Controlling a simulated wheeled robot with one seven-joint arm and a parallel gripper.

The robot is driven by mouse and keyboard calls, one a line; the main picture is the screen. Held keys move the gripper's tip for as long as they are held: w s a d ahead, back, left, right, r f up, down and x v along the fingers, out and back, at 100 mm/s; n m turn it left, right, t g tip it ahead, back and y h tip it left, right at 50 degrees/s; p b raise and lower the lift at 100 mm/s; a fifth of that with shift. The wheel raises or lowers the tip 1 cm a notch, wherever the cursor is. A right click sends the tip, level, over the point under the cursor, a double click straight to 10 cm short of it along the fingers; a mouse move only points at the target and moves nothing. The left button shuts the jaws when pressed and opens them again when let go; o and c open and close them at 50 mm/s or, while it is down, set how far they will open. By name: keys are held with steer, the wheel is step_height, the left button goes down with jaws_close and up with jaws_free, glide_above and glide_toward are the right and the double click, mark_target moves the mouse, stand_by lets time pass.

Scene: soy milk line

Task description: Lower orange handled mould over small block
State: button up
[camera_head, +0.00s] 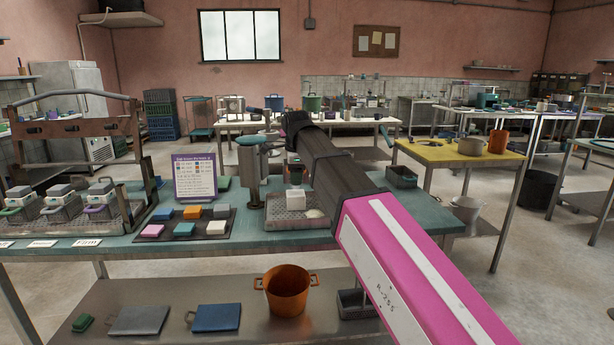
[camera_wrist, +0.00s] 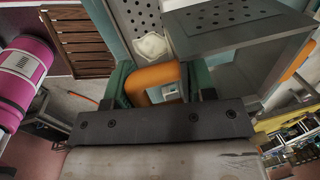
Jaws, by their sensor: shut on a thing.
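My gripper (camera_wrist: 157,88) is shut on the orange handle (camera_wrist: 152,76), which sits between its green fingertips in the wrist view. The grey, perforated mould (camera_wrist: 255,55) spreads beyond and to the right of the fingers. In the head view the mould (camera_head: 295,200) shows as a pale box under my gripper (camera_head: 295,173), low over a perforated metal tray (camera_head: 282,223). The small whitish block (camera_head: 316,213) lies on that tray, just right of the mould. It also shows in the wrist view (camera_wrist: 150,46), beside the mould and uncovered. Whether the mould touches the tray is unclear.
A press-like post (camera_head: 250,172) stands just left of the tray. Coloured blocks lie on a dark mat (camera_head: 188,236), with handled moulds (camera_head: 60,205) farther left. A purple sign (camera_head: 195,176) stands behind. An orange pot (camera_head: 286,290) is on the lower shelf.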

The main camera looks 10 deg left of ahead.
steer(key=shift+f, duration=2.15)
steer(key=shift+f, duration=1.45)
steer(key=o, duration=1.3)
steer(key=shift+c, duration=0.2)
steer(key=shift+r, duration=0.15)
